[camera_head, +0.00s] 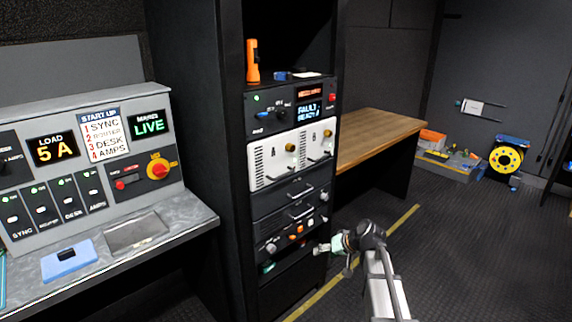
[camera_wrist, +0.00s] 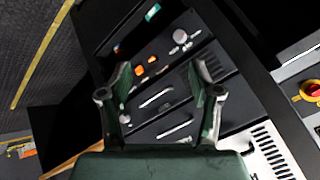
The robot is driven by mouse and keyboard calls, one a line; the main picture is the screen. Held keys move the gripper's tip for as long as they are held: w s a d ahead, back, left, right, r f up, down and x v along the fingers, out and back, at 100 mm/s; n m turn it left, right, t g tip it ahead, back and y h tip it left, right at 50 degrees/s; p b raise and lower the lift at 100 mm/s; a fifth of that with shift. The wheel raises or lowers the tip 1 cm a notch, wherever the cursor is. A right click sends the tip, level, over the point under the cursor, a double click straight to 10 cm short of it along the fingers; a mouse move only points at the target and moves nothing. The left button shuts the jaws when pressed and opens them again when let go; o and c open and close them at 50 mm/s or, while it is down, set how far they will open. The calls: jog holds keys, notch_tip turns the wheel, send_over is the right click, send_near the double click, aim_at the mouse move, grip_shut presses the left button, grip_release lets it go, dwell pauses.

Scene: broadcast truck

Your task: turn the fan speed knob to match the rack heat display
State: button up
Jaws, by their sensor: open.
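A large light-grey round knob (camera_head: 271,248) sits at the left of a dark lower rack panel; it also shows in the wrist view (camera_wrist: 180,36). I cannot read its label, so I cannot tell whether it is the fan speed knob. Orange squares (camera_head: 299,229) sit to its right, and in the wrist view (camera_wrist: 140,70) too; I cannot tell whether they are the heat display. A smaller grey knob (camera_wrist: 125,117) is by the drawers. My gripper (camera_head: 334,257) is open and empty, in front of the rack's lower right side. In the wrist view its fingers (camera_wrist: 162,72) are spread, touching no knob.
Above are handled drawers (camera_head: 300,210), white units (camera_head: 291,157) and a dark panel with a lit screen reading "FAULT" (camera_head: 309,110). A control desk (camera_head: 110,245) stands left, a wooden bench (camera_head: 375,135) right. The floor (camera_head: 460,255) at right is clear.

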jog(key=w+r+n+t+y, duration=0.15)
jog(key=w+r, duration=0.25)
jog(key=r, duration=0.6)
jog(key=w+r+n+t+y, duration=0.15)
jog(key=w+r, duration=0.25)
jog(key=r, duration=0.5)
jog(key=n+t+y, duration=0.4)
jog(key=n, duration=0.2)
send_near(285, 114)
jog(key=p+x, duration=0.4)
jog(key=x, duration=0.5)
jog(key=shift+w+a+p, duration=0.1)
jog(key=shift+a+p, duration=0.1)
jog(key=shift+p, duration=0.1)
jog(key=c, duration=1.1)
